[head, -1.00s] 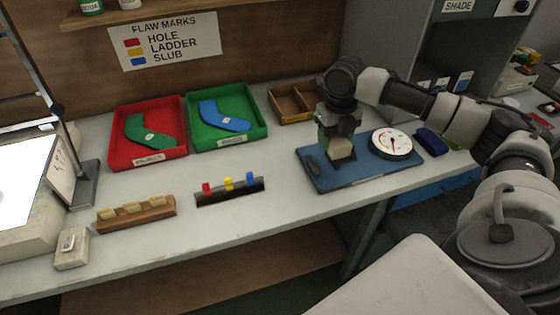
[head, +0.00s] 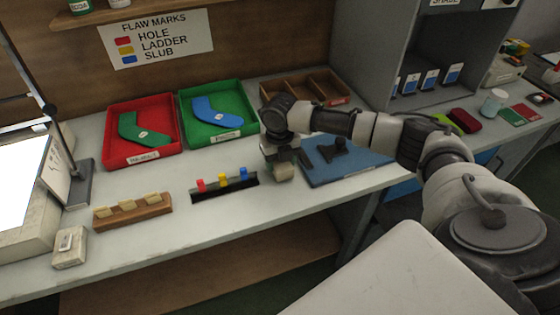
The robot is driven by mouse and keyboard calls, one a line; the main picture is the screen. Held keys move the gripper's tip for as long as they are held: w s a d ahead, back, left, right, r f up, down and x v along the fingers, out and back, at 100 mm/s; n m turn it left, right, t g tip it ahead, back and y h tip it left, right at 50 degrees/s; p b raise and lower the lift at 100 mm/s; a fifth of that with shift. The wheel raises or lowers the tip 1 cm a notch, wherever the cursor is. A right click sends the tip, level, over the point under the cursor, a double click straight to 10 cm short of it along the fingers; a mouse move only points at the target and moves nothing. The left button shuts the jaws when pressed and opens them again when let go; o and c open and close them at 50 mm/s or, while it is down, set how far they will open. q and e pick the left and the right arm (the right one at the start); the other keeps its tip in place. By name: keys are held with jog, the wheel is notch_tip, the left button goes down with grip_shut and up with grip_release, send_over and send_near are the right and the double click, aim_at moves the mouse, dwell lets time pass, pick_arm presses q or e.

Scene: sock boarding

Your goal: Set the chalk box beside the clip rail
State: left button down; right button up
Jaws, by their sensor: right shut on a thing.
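The clip rail (head: 224,186) is a black strip on the grey bench with a red, a yellow and a blue clip standing on it. My right gripper (head: 284,163) is shut on a small cream box, the chalk box (head: 284,174), and points down at it. The box is to the right of the rail, with a gap between them, near the left edge of the blue mat. I cannot tell whether its underside touches the bench. The gripper hides the top of the box. My left gripper is out of view.
The blue mat (head: 318,176) carries a dark object (head: 333,150). Red (head: 173,147) and green (head: 256,128) trays with sock shapes stand behind the rail. A wooden block (head: 133,210) with cream pieces lies left. Bare bench surrounds the rail.

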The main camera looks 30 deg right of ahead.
jog(key=shift+f, duration=0.3)
jog(key=o, duration=0.9)
jog(key=shift+f, duration=0.15)
jog(key=shift+o, duration=0.2)
notch_tip(320, 180, up, 12)
jog(key=shift+r, duration=0.2)
jog(key=shift+s+f, duration=0.1)
